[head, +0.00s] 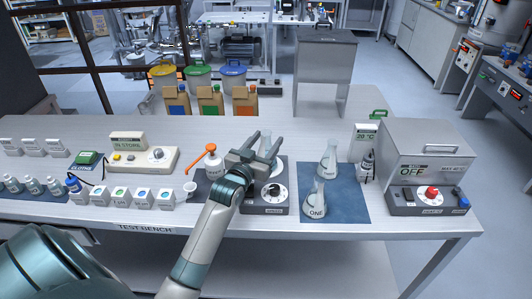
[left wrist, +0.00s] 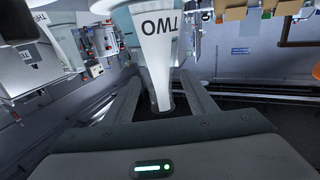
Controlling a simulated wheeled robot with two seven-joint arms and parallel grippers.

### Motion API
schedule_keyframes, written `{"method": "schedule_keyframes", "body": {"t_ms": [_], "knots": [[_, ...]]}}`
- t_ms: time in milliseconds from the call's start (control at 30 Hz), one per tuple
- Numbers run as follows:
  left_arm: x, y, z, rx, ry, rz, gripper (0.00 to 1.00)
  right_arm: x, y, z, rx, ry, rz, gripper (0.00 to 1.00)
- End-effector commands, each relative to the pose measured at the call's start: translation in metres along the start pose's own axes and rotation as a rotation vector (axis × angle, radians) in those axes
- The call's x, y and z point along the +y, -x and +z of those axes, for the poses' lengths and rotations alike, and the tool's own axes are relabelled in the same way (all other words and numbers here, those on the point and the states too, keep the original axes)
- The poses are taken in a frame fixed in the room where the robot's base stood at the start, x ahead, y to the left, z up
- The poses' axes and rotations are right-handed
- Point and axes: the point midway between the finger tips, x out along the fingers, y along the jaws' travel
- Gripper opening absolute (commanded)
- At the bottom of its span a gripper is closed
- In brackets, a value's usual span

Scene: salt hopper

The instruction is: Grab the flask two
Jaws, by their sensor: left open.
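Flask two, a clear conical flask with a white label reading TWO, shows in the left wrist view (left wrist: 160,45) between my fingers, upside down in that picture. My right gripper is not in view.
Flask one (head: 314,201) and another flask (head: 327,163) stand on the blue mat (head: 345,207) to the right. An orange-topped bottle (head: 213,165) stands close left of the gripper. A grey OFF-marked machine (head: 428,160) is at the right end.

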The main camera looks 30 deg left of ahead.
Motion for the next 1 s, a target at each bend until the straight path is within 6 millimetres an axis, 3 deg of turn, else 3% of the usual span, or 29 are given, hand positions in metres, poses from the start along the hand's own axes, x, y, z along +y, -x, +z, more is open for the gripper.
{"method": "schedule_keyframes", "body": {"t_ms": [400, 633, 1000], "knots": [[0.0, 0.0002, 0.0003, 0.0, -0.001, 0.0, 0.52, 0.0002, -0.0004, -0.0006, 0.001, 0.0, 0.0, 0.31], [0.0, 0.0003, 0.0003, 0.0, -0.001, 0.0, 0.0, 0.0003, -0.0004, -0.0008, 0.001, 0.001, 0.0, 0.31], [0.0, 0.0, -0.0026, 0.003, -0.001, 0.0, 0.0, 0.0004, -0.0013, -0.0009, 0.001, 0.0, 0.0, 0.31]]}}
